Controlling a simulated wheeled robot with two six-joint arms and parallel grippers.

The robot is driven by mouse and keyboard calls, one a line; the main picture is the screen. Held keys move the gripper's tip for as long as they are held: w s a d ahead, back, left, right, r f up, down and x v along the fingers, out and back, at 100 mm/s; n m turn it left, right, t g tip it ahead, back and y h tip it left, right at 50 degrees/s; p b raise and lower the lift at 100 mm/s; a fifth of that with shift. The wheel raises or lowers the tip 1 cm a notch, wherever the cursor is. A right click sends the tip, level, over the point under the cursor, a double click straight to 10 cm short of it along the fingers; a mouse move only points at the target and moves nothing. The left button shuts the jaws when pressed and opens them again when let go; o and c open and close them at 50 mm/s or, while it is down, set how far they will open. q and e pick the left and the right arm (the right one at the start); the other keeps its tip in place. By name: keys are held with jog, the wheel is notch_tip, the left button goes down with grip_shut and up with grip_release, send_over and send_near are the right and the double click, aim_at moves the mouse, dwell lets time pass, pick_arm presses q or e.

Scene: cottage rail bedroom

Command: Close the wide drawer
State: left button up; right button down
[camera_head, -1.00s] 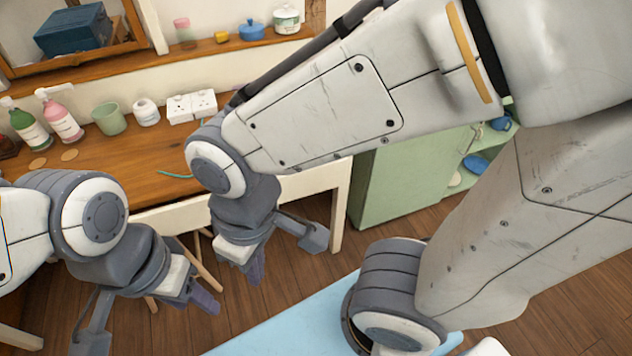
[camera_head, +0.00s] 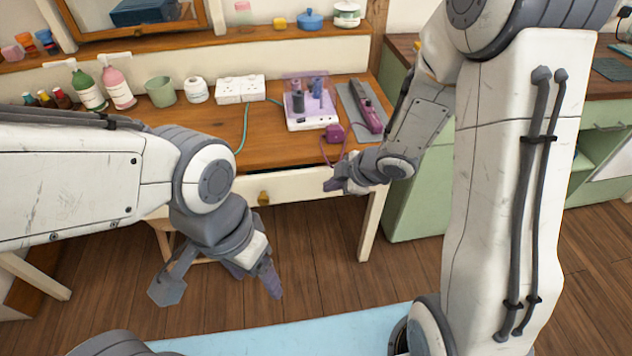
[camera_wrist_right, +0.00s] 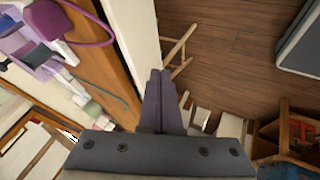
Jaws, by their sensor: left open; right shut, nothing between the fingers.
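The wide drawer (camera_head: 290,188) is the cream front with a brass knob (camera_head: 263,198) under the wooden desk top. My right gripper (camera_head: 333,186) is shut and empty at the right part of the drawer front. In the right wrist view its closed fingers (camera_wrist_right: 157,90) lie beside a cream panel (camera_wrist_right: 138,40); I cannot tell if they touch it. My left gripper (camera_head: 221,287) is open and empty, below and in front of the drawer, above the floor.
The desk top (camera_head: 300,148) holds bottles, a green cup (camera_head: 160,92), white sockets (camera_head: 240,89), a purple-and-white device (camera_head: 310,105) and a purple item on a cord (camera_head: 335,134). A green cabinet (camera_head: 425,190) stands to the right. A light blue mat (camera_head: 290,328) lies on the wooden floor.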

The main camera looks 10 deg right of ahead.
jog(key=b, duration=0.4)
send_near(311, 183)
jog(key=s+a+f, duration=0.2)
jog(key=a+f, duration=0.2)
jog(key=f, duration=0.1)
jog(key=w, duration=0.1)
jog(key=w+p, duration=0.1)
jog(key=w, duration=0.1)
jog(key=shift+w+a+r, duration=0.1)
jog(key=shift+w+r, duration=0.1)
jog(key=shift+r, duration=0.15)
jog(key=shift+w+p, duration=0.3)
jog(key=shift+w, duration=0.1)
